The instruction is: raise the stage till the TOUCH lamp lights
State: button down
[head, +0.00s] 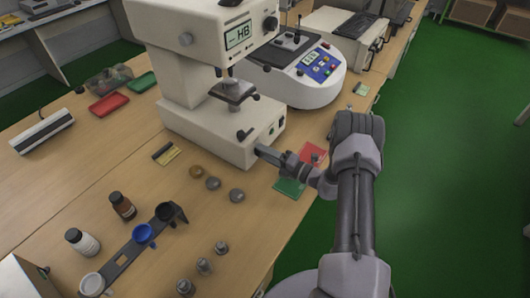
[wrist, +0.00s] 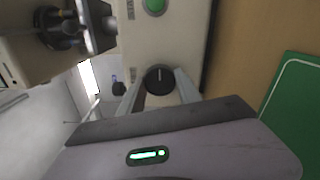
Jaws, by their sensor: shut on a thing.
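The bench hardness tester (head: 190,105) is a cream machine with a small display (head: 238,35) reading "HB" after dashes. Its stage (head: 234,91) is a grey metal plate under the head, with a small gap to the indenter above. My gripper (head: 263,151) reaches the tester's base from the right. In the wrist view, my gripper (wrist: 159,82) has its two grey fingers on either side of a black round knob (wrist: 160,74) with a white mark pointing up. A round green lamp or button (wrist: 155,5) shows at the top edge. I cannot read any TOUCH label.
A second instrument (head: 303,72) with a blue keypad stands behind to the right. Red and green cards (head: 289,187) lie by my gripper. Round metal samples (head: 213,183), a dark rack (head: 128,253) and bottles (head: 122,206) occupy the front bench. Green floor lies right of the bench edge.

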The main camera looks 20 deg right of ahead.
jog(key=shift+m, duration=1)
jog(key=c, duration=0.8)
grip_release()
jog(key=shift+c, duration=0.2)
jog(key=p+v, duration=0.3)
jog(key=v, duration=1.4)
jog(key=shift+s+d+p, duration=0.15)
jog(key=shift+s+p, duration=0.05)
jog(key=shift+p, duration=0.15)
